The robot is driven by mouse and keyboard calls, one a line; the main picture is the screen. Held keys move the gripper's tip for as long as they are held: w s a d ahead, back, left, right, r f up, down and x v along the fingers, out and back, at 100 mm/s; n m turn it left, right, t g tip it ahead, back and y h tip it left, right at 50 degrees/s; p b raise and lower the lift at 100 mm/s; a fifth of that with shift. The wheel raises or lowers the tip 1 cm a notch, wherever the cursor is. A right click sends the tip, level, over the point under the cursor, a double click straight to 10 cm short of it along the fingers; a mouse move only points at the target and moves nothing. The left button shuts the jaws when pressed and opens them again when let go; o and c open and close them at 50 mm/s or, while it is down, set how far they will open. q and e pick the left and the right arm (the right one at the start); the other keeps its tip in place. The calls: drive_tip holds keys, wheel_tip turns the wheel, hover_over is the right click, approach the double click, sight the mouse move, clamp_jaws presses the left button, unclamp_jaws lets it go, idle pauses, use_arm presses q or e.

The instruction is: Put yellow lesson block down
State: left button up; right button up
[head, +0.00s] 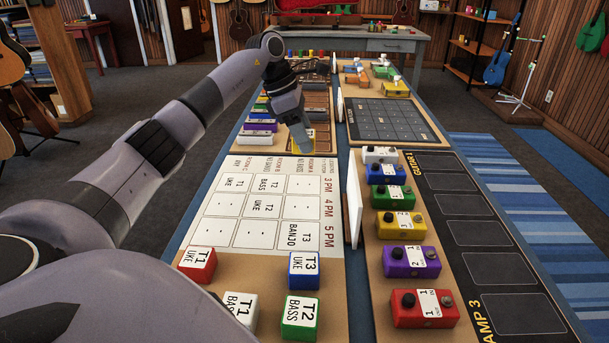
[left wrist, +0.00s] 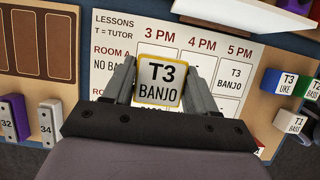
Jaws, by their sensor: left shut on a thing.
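The yellow lesson block (left wrist: 160,83), a white-faced block with yellow edges marked T3 BANJO, is between the fingers of my left gripper (left wrist: 160,74), its label facing the wrist camera. In the head view the left gripper (head: 302,132) is at the far edge of the white lesson chart (head: 237,203), with a bit of yellow at its tip. In the left wrist view the block hides part of the chart (left wrist: 225,45) below the 3 PM and 4 PM headings. I cannot tell how high it is. My right gripper is not in view.
Red T1 UKE (head: 197,265), white T1 BASS (head: 240,308), blue T3 UKE (head: 304,271) and green T2 BASS (head: 300,318) blocks sit at the chart's near side. A white upright panel (head: 354,205) stands right of the chart. Several coloured pedals, including a purple one (head: 410,262), line the right board.

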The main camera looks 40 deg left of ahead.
use_arm(q)
wheel_tip(320, 180, down, 9)
drive_tip(key=shift+f+b, duration=0.15)
drive_tip(key=shift+b, duration=0.15)
drive_tip(key=shift+f, duration=0.1)
drive_tip(key=o, duration=1)
drive_tip(key=shift+o, duration=0.2)
drive_tip(key=p+v, duration=0.1)
drive_tip(key=v, duration=1.1)
drive_tip(key=shift+s+d, duration=0.1)
